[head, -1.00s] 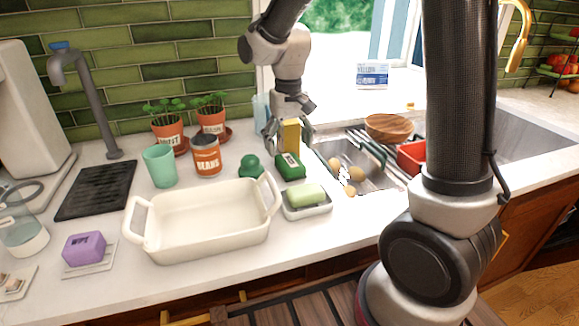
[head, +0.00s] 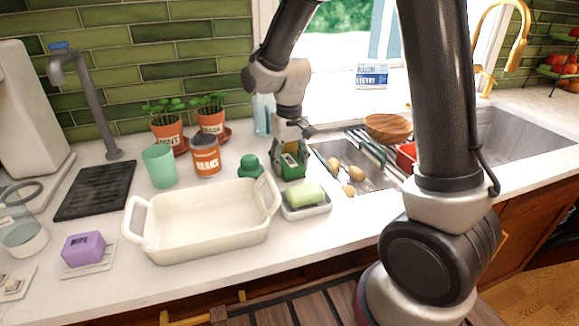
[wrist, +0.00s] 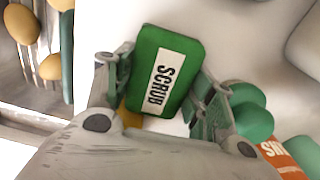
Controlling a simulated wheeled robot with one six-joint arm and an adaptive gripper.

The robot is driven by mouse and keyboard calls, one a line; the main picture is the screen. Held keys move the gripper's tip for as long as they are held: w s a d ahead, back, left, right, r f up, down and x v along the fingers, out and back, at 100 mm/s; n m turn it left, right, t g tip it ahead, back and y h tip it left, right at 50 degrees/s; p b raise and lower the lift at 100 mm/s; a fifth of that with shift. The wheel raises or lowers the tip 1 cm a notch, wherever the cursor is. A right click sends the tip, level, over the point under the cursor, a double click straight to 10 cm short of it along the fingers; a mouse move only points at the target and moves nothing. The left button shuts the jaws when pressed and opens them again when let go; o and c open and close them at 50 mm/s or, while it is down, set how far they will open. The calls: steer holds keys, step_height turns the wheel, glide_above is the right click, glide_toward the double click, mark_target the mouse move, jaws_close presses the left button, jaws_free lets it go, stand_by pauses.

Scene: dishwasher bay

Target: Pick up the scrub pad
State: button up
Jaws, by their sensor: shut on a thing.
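The scrub pad (head: 291,171) is a green block with a white label reading SCRUB, which shows clearly in the wrist view (wrist: 165,72). In the wrist view my gripper (wrist: 160,88) is shut on the pad, whose label faces the camera. I cannot tell whether the pad is clear of the counter.
The green item (head: 250,167) stands just left. A soap dish (head: 307,211) with green soap and a white baking dish (head: 203,249) are in front. The basin (head: 372,180) with several potatoes is right.

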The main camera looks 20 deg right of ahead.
mark_target(290, 160)
step_height(290, 160, up, 18)
stand_by(0.9)
